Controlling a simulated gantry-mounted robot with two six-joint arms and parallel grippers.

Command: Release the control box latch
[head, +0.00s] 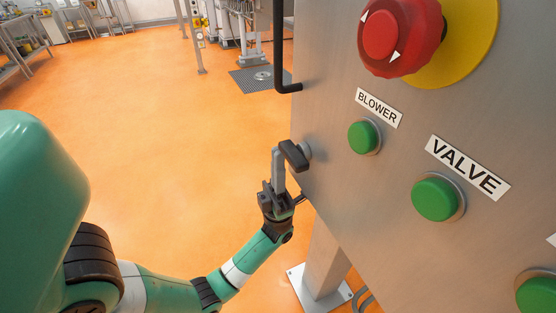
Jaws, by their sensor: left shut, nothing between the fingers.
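The control box (400,225) is a grey metal panel filling the right of the head view. Its latch (295,155) is a black handle on a round silver base, low on the panel's left edge. My left gripper (278,155) is shut, its fingers pointing up at the left side of the black handle. The fingertips are at or very close to the handle; I cannot tell whether they touch. Nothing shows between the fingers. My right gripper is not in view.
The panel carries a red emergency knob (386,37) on a yellow disc, and green BLOWER (363,137) and VALVE (435,199) buttons. A black bar handle (279,50) stands above the latch. A metal post (324,262) supports the box. Orange floor to the left is open.

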